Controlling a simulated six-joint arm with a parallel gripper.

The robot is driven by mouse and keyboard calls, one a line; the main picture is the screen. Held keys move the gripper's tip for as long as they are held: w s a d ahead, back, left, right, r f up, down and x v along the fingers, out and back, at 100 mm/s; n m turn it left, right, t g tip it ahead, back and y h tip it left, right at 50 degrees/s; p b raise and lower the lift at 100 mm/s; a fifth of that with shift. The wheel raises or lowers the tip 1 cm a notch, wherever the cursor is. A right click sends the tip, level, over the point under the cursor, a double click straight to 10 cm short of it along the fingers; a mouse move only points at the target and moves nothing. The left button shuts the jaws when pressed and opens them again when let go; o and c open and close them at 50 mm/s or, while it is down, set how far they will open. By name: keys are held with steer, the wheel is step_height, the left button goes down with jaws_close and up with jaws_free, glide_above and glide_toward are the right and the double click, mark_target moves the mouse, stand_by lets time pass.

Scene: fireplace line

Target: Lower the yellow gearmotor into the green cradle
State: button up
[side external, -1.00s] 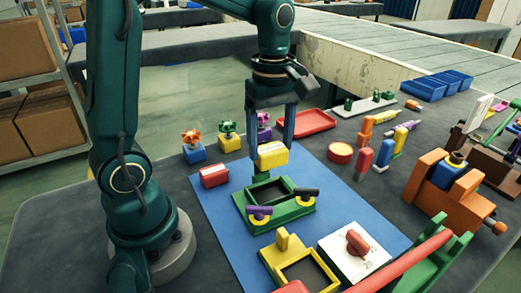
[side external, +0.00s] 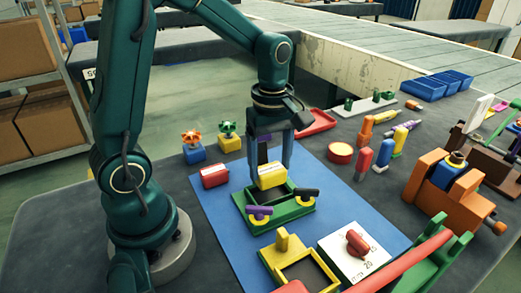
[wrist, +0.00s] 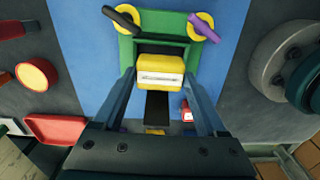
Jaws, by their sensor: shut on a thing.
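The yellow gearmotor (side external: 271,176), a block with a pale label on top, is held between the two fingers of my gripper (side external: 271,172). It also shows between the fingers in the wrist view (wrist: 160,70). The green cradle (side external: 283,224) lies on the blue mat, with a purple-handled and a black-handled yellow clamp on its near side. In the side view the gearmotor overlaps the cradle's far end; I cannot tell whether they touch. In the wrist view the cradle (wrist: 128,52) is partly hidden behind the gearmotor.
A red block (side external: 214,175) lies left of the cradle on the mat (side external: 225,212). A yellow frame (side external: 285,264) and a white box with a red knob (side external: 352,252) stand in front. An orange vise (side external: 430,185) stands to the right. Valves with coloured bases stand behind left.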

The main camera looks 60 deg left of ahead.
mark_target(270, 169)
steer(key=shift+f, duration=2.2)
steer(key=o, duration=1.5)
steer(key=shift+r, duration=5.5)
